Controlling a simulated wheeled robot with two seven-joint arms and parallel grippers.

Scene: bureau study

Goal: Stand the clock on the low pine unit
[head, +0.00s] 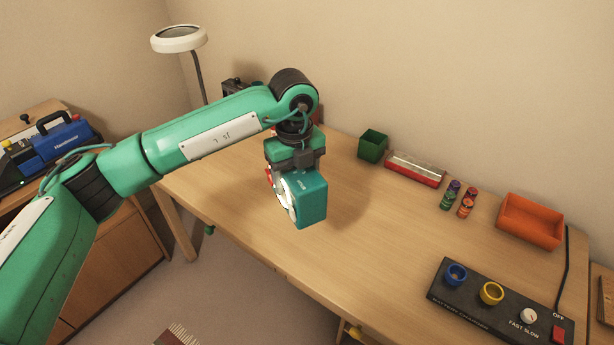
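A teal, box-shaped clock (312,203) with a white round face turned to the left is in the middle of the head view. My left gripper (297,168) points down from above and is shut on the clock's upper part. The clock appears held above the wooden desk, with a shadow on the desk beside it. The fingertips are partly hidden. A low wooden unit (118,270) stands at the left, partly behind my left arm; I cannot tell for sure that it is the pine one. My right gripper is not in view.
A blue device (62,145) sits on the left unit's top. The desk (250,225) carries a green box (372,146), a red-and-white case (415,168), small cans (458,198), an orange tray (531,221) and a black control panel (475,298). A lamp (179,39) stands behind.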

